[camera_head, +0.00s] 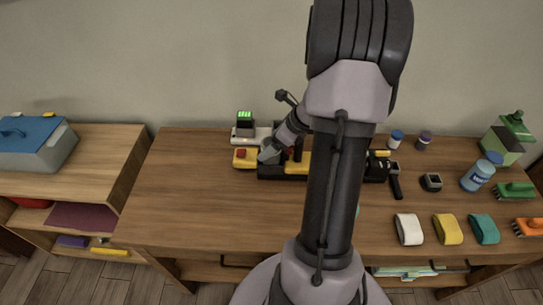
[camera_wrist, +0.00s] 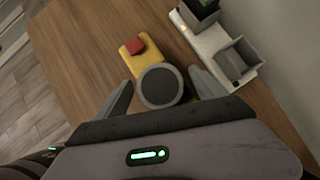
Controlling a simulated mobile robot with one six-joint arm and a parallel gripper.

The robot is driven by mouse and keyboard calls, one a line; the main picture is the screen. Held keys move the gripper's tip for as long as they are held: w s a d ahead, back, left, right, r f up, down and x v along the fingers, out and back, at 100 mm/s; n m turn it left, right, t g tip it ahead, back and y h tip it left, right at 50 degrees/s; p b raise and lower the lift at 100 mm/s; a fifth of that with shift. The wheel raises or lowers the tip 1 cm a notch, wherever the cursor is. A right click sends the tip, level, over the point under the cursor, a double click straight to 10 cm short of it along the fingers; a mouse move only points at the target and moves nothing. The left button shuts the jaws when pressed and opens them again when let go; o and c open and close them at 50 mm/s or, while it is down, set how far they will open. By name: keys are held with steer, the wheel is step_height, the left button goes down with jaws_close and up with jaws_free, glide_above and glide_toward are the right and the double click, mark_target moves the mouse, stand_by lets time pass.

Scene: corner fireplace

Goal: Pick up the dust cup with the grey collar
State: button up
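In the wrist view, a round cup with a grey collar (camera_wrist: 138,88) and a dark, flat top stands between the two fingers of my gripper (camera_wrist: 161,76). The fingers are spread, one on each side of it, with what look like narrow gaps. I cannot tell whether either finger touches it. A yellow block with a red top (camera_wrist: 131,58) lies just beyond the cup. In the head view my gripper (camera_head: 268,153) is small and low over the left part of the workbench, and the cup cannot be made out clearly there.
A black-and-yellow holder (camera_head: 295,168) stands beside my gripper. Sanding belts (camera_head: 409,229), bottles and brushes occupy the right. The bench's left front (camera_head: 190,205) is clear.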

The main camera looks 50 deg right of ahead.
steer(key=c, duration=1.3)
